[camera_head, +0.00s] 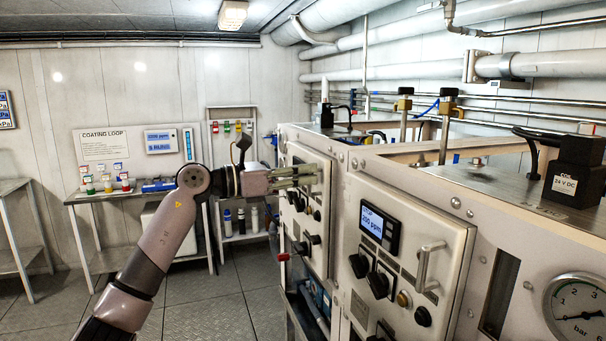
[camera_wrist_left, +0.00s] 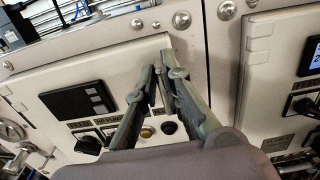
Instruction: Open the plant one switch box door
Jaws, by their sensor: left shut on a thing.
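The far switch box door (camera_head: 309,222) is a pale panel on the front of the long machine. It carries dark knobs and looks closed. In the wrist view the same door (camera_wrist_left: 48,88) shows a dark display, knobs and a tan button. My left gripper (camera_head: 314,174) is at the upper right part of this door. In the wrist view its fingers (camera_wrist_left: 163,78) are shut on the door handle, which they mostly hide. My right gripper is in neither view.
A nearer door (camera_head: 398,215) with a lit display, knobs and a metal handle (camera_head: 428,266) is closed on the right. A bench (camera_head: 130,192) with small bottles stands at the back left. The floor (camera_head: 222,305) is clear.

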